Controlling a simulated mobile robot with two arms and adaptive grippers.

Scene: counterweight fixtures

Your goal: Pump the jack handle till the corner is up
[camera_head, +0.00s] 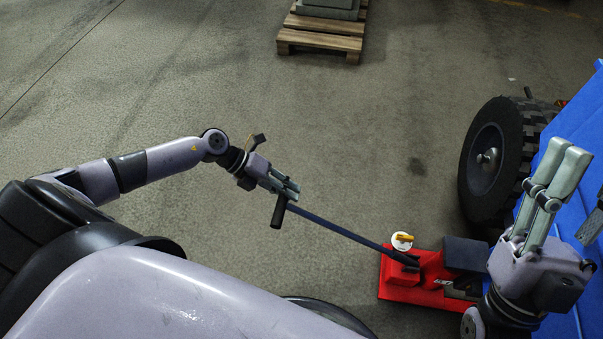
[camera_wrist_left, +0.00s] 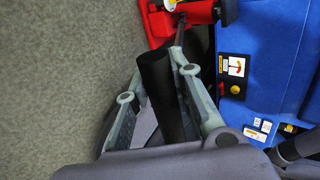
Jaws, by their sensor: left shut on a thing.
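The red jack (camera_head: 400,284) sits on the floor beside the blue machine (camera_head: 572,215), at the lower right of the head view. Its long dark handle (camera_head: 335,228) slopes up and left to a black crossbar grip (camera_head: 278,212). My left gripper (camera_head: 287,190) is shut on the handle at this grip. In the left wrist view the black grip (camera_wrist_left: 160,85) lies between the two fingers, and part of the red jack (camera_wrist_left: 200,12) shows at the top. My right gripper (camera_head: 567,150) is raised in front of the blue machine, its fingers together and empty.
A black-tyred wheel (camera_head: 495,160) stands beside the blue machine, just beyond the jack. A white disc with a yellow pointer (camera_head: 402,240) shows at the jack. A wooden pallet (camera_head: 322,42) with a grey block lies at the back. The floor left of the handle is clear.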

